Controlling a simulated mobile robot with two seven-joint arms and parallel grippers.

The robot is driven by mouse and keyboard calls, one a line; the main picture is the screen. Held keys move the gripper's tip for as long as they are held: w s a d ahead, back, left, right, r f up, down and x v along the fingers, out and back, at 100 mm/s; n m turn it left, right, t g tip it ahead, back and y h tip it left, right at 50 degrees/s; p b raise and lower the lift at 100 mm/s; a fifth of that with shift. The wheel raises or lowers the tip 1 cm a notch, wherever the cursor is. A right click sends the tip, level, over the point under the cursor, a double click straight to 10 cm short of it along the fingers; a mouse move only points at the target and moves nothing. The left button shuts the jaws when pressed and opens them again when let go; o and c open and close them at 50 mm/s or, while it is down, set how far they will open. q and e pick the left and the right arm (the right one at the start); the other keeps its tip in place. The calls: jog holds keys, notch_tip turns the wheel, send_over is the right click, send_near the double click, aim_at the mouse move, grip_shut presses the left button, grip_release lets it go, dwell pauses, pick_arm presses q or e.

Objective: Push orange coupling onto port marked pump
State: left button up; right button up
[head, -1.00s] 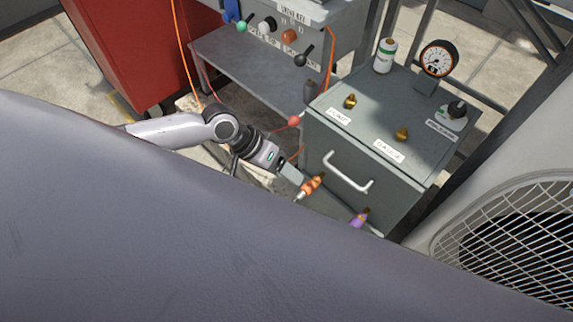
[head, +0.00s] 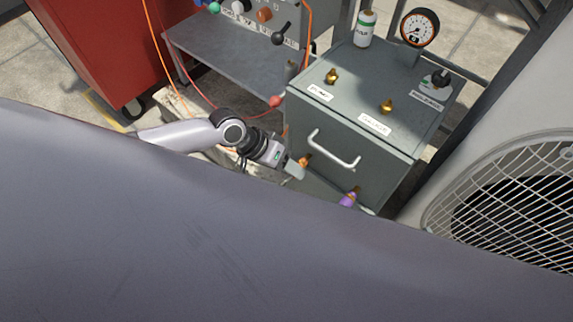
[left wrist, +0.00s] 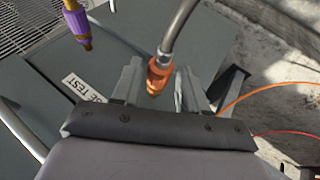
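The orange coupling (head: 305,160) hangs at the front left of the grey cabinet, partly hidden by my left gripper (head: 297,168) in the head view. In the left wrist view the orange coupling (left wrist: 158,76), on a grey hose, shows between the two spread fingers of my left gripper (left wrist: 160,88). A gap shows on each side of it, so the gripper is open. Two brass ports stand on the cabinet top: the left one (head: 331,76) is behind a label (head: 320,93) that seems to read PUMP, the right one (head: 387,106) behind the GAUGE label (head: 374,124). My right gripper is out of view.
A purple coupling (head: 348,199) hangs right of the orange one and shows in the left wrist view (left wrist: 77,24). The grey cabinet (head: 400,140) has a front handle (head: 335,152). A bottle (head: 365,28) and a dial gauge (head: 419,27) stand at its back. A condenser (head: 500,190) is at right.

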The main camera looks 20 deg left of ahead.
pick_arm(q)
grip_shut()
jog(key=shift+s+a, duration=0.1)
jog(key=shift+s, duration=0.1)
dwell(0.3)
jog(key=shift+s+a+p, duration=0.25)
jog(key=shift+s+p, duration=0.35)
jog(key=shift+s, duration=0.1)
jog(key=shift+s+a+p, duration=0.25)
jog(key=shift+s+p, duration=0.4)
jog(key=shift+s+a+p, duration=0.25)
jog(key=shift+s+p, duration=0.35)
jog(key=shift+s, duration=0.1)
